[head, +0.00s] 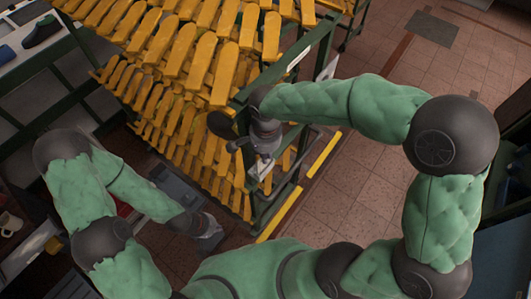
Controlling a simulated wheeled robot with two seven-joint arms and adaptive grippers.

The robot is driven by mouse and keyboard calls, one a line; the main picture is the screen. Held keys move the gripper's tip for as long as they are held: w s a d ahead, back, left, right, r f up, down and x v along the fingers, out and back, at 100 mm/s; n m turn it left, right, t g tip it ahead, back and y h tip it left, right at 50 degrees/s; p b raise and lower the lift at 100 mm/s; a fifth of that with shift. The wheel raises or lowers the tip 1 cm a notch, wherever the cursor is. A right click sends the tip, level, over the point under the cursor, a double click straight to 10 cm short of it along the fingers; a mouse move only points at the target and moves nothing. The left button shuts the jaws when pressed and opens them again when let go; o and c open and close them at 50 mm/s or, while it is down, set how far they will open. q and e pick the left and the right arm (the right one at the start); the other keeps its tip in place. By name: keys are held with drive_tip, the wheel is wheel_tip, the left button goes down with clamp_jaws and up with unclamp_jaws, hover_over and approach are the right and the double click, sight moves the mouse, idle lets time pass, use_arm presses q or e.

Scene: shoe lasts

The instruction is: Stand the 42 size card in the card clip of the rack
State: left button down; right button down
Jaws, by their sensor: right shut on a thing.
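The rack (318,58) is a dark green frame filled with rows of yellow shoe lasts. My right gripper (262,170) points down beside the rack's right side and is shut on a small pale piece, which looks like the size card (266,165). The card is mostly hidden by the gripper, and no number is readable. I cannot make out the card clip; my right wrist covers part of the rack's side. My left gripper (212,238) is low at the rack's lower left, away from the card. Its fingers are too small and dark to judge.
Yellow shoe lasts (205,55) crowd the rack's sloping tiers. A yellow floor strip (280,215) runs along the rack's right side. Tiled floor (360,185) to the right is open. A shelf with a dark shoe (42,32) stands at the upper left.

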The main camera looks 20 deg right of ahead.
drive_tip(key=shift+f, duration=0.15)
drive_tip(key=shift+f+b, duration=0.35)
drive_tip(key=shift+b, duration=0.1)
drive_tip(key=shift+f, duration=0.15)
drive_tip(key=c, duration=1.2)
unclamp_jaws()
drive_tip(key=shift+c, duration=0.2)
drive_tip(key=shift+o, duration=0.3)
drive_tip(key=o, duration=0.3)
drive_tip(key=shift+o, duration=0.2)
drive_tip(key=shift+s+d, duration=0.1)
drive_tip(key=shift+w+r, duration=0.2)
drive_tip(key=shift+r, duration=0.1)
